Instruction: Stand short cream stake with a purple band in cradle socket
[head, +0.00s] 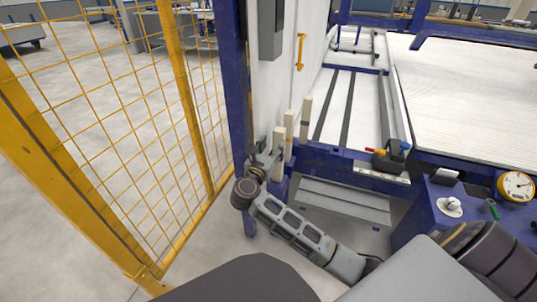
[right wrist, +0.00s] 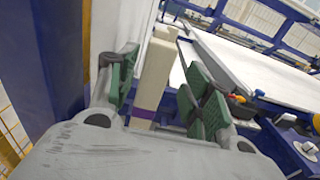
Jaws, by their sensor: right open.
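A cream stake with a purple band (right wrist: 158,68) stands between the two green-padded fingers of my right gripper (right wrist: 160,92) in the right wrist view. The fingers are open, with a visible gap to the stake's right; contact on the left is unclear. In the head view my right gripper (head: 270,152) is at the nearest of three upright cream stakes (head: 278,136), by the blue post. The purple band cannot be made out there. The stake's foot and any socket under it are hidden. My left gripper is not in view.
Two other cream stakes, the middle one (head: 290,124) and the far one (head: 305,112), stand close behind. A blue post (head: 234,90) and yellow mesh fence (head: 150,120) are at left. A dark tool holder (head: 388,160) and a dial gauge (head: 516,186) are at right.

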